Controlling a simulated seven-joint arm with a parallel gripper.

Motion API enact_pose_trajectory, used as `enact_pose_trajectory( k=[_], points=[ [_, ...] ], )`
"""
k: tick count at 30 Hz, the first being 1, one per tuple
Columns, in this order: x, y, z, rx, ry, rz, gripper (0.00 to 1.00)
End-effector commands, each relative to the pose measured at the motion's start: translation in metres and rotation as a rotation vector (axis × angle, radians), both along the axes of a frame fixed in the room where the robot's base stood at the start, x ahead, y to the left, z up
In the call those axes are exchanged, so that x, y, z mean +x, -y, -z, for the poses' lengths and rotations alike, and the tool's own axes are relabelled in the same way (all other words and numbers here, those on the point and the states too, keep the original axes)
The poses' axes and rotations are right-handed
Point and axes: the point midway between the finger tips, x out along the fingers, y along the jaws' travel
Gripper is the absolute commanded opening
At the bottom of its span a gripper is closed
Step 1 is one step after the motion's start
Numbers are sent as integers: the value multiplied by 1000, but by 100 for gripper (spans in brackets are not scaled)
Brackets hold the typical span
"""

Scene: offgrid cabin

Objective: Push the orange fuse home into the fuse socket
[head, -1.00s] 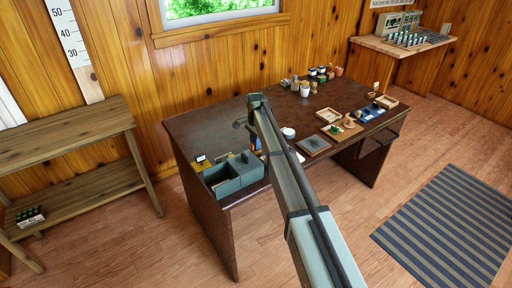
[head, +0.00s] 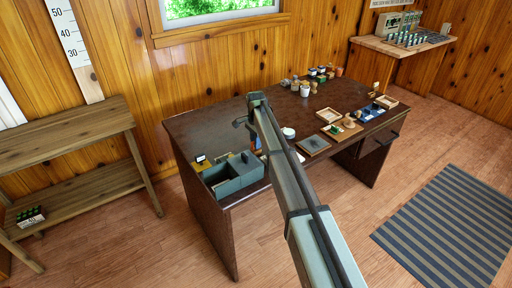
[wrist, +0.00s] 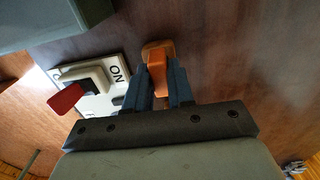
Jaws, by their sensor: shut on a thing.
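The orange fuse (wrist: 157,75) shows in the wrist view, upper middle, between the two dark blue-grey fingers of my gripper (wrist: 158,68). The gripper is shut on it. I cannot make out the fuse socket, nor tell how deep the fuse sits. Left of the fingers is a pale plate (wrist: 121,92) marked "ON", with a red-tipped switch lever (wrist: 65,99).
A grey-green divided bin (head: 222,190) stands at the front left corner of the brown table (head: 200,125). Trays, jars and small items fill the table's right side. The table's back left is mostly clear. A wooden shelf (head: 65,135) stands to the left.

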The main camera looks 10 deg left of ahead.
Motion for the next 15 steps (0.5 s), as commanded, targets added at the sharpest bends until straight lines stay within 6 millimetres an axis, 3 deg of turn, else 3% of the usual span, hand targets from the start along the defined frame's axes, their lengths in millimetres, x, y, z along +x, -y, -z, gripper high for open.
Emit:
enact_pose_trajectory(
  k=[15],
  points=[
    [0,0,-6,0,0,0,0]
  ],
)
